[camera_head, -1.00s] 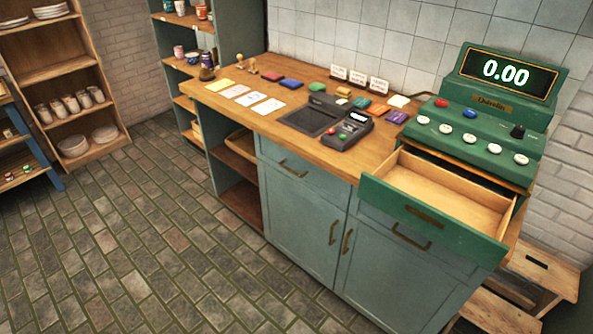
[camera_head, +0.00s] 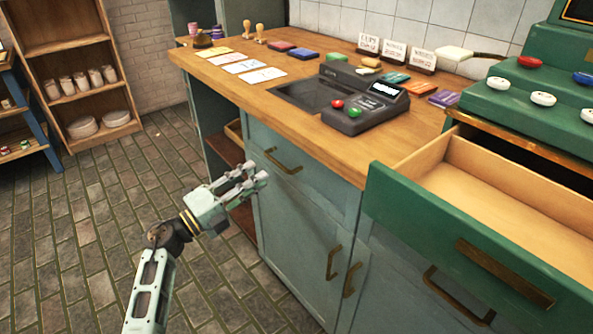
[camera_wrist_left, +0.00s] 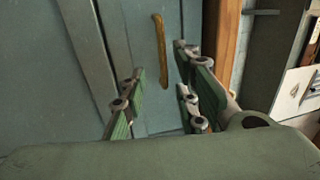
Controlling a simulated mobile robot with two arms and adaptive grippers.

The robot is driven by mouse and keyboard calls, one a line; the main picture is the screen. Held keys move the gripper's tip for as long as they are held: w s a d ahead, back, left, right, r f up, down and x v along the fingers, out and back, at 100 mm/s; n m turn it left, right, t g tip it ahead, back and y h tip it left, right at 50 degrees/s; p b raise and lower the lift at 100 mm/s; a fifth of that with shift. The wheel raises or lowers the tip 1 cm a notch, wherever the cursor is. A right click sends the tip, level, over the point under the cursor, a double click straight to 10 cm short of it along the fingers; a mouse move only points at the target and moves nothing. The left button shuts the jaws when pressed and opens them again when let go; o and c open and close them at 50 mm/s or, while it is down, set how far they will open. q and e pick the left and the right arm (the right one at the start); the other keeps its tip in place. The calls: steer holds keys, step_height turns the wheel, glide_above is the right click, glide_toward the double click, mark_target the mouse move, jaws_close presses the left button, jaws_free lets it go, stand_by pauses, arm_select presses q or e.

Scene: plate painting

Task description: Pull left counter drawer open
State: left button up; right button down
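The left counter drawer (camera_head: 318,178) is a grey-blue front under the wooden counter top, and it is closed. Its brass bar handle (camera_head: 283,162) is near the front's middle; it also shows in the left wrist view (camera_wrist_left: 160,45). My left gripper (camera_head: 255,173) is in front of the cabinet, just left of and a little below the handle in the head view. In the left wrist view its fingers (camera_wrist_left: 160,82) are spread apart, with the handle showing between them, apparently not gripped. My right gripper is in neither view.
The green register's drawer (camera_head: 480,245) stands open, jutting over the counter's right side. A card terminal (camera_head: 362,108) and several cards lie on the counter top (camera_head: 290,115). Cabinet doors with brass handles (camera_head: 333,262) are below. The brick floor (camera_head: 90,220) at left is clear.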

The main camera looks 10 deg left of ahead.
mark_target(278, 162)
arm_select(q)
steer(key=shift+r+x, duration=0.15)
steer(key=shift+x, duration=1.8)
steer(key=shift+r+x, duration=0.1)
steer(key=shift+x, duration=1.85)
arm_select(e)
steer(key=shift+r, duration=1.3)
arm_select(q)
steer(key=shift+s+d, duration=0.1)
steer(key=shift+c, duration=0.5)
jaws_close()
